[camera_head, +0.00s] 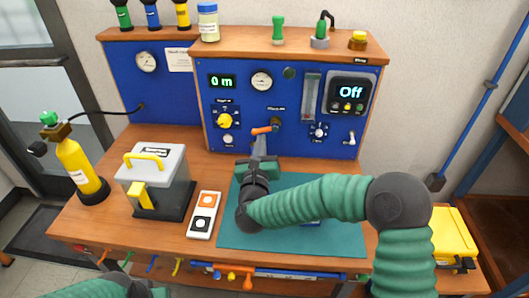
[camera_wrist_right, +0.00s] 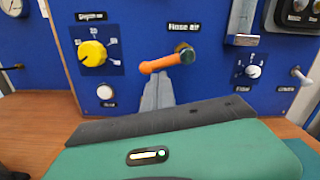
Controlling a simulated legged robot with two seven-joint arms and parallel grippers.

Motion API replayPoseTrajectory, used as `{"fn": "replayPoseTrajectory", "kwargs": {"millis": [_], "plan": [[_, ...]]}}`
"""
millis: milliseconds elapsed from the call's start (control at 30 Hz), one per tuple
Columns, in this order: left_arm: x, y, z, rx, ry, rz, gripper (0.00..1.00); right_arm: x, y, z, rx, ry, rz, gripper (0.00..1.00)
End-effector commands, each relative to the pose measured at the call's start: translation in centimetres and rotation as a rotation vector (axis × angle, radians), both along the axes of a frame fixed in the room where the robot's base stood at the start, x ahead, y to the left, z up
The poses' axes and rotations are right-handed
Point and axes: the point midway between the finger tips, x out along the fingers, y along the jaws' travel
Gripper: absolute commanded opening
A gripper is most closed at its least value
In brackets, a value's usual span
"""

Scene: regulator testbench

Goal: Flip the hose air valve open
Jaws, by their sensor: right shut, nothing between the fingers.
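The hose air valve sits on the blue panel, with an orange lever (camera_head: 262,130) pointing left from its round pivot (camera_head: 276,122). In the right wrist view the lever (camera_wrist_right: 160,64) slants slightly down to the left under the "Hose air" label. My right gripper (camera_head: 259,142) is shut and empty, its fingertips just below the lever in the head view. In the wrist view the closed fingers (camera_wrist_right: 158,92) point up at the lever's underside; I cannot tell whether they touch it. Of my left arm, only a green and dark part shows at the bottom left; its jaws are out of frame.
A yellow knob (camera_wrist_right: 92,53) is left of the valve, and a small white knob (camera_wrist_right: 253,71) is to its right. A grey case (camera_head: 158,170), a two-button box (camera_head: 204,214) and a yellow cylinder (camera_head: 76,166) stand on the left. A teal mat (camera_head: 343,228) lies under my right arm.

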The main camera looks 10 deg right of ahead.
Motion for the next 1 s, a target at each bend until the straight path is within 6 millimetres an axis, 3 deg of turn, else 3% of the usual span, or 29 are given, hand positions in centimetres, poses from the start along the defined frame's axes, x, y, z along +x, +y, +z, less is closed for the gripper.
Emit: {"fn": "replayPoseTrajectory", "kwargs": {"millis": [100,400,1000], "plan": [[0.0,0.0,-1.2,0.0,0.0,0.0,0.61,0.1,0.2,0.1,0.081,-0.026,0.0,0.0],[0.0,0.0,-2.4,0.0,0.0,0.0,0.61,0.2,0.6,0.9,0.224,-0.066,0.0,0.0],[0.0,0.0,-2.7,0.0,0.0,0.0,0.61,0.2,0.7,1.3,0.267,-0.078,-0.001,0.0]]}}
